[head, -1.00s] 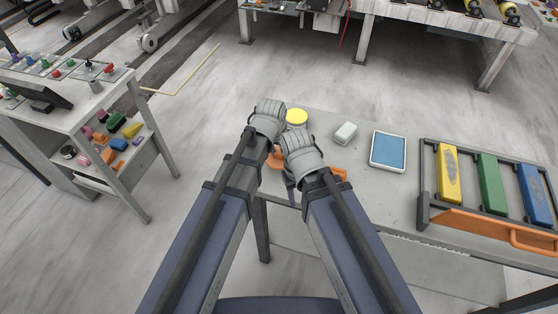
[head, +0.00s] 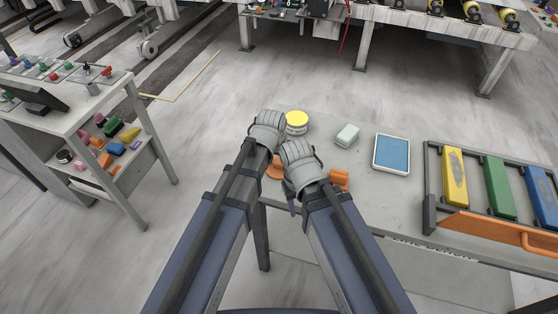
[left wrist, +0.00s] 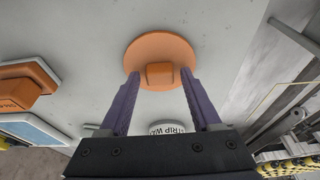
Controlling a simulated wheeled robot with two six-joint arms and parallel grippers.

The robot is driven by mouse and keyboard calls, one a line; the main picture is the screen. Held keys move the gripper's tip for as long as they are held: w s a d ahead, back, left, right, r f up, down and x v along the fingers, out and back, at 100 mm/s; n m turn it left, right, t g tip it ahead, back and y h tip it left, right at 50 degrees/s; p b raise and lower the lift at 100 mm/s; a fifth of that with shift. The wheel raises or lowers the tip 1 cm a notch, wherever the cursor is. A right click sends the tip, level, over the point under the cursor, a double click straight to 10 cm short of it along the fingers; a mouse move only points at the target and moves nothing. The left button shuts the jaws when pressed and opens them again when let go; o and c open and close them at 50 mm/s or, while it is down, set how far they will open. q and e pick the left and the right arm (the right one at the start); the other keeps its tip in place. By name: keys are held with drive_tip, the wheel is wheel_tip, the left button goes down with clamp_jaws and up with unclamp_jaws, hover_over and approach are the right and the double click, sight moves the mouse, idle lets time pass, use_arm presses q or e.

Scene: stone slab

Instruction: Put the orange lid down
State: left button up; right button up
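The orange lid (left wrist: 160,48) is a round disc with a squarish knob, seen in the left wrist view, and looks flat on the grey slab. In the head view only its edge (head: 274,171) shows beside my arms. My left gripper (left wrist: 160,76) has its purple fingers on either side of the knob, with a small gap at each side, so it looks open. My right gripper (head: 291,205) shows just a bit of purple finger below its wrist in the head view; its opening is hidden.
A yellow-topped tin (head: 297,120), a pale block (head: 347,134), a blue-topped tray (head: 391,153) and an orange block (head: 339,180) share the slab (head: 400,205). A rack (head: 430,190) with yellow, green and blue bars stands at right.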

sight(276, 175)
use_arm(q)
drive_tip(key=shift+o, duration=0.3)
drive_tip(key=p+v, duration=1.2)
drive_tip(key=shift+r, duration=0.15)
use_arm(e)
wheel_tip(276, 175, up, 12)
use_arm(q)
drive_tip(key=shift+s, duration=0.2)
use_arm(e)
drive_tip(key=shift+f, duration=0.1)
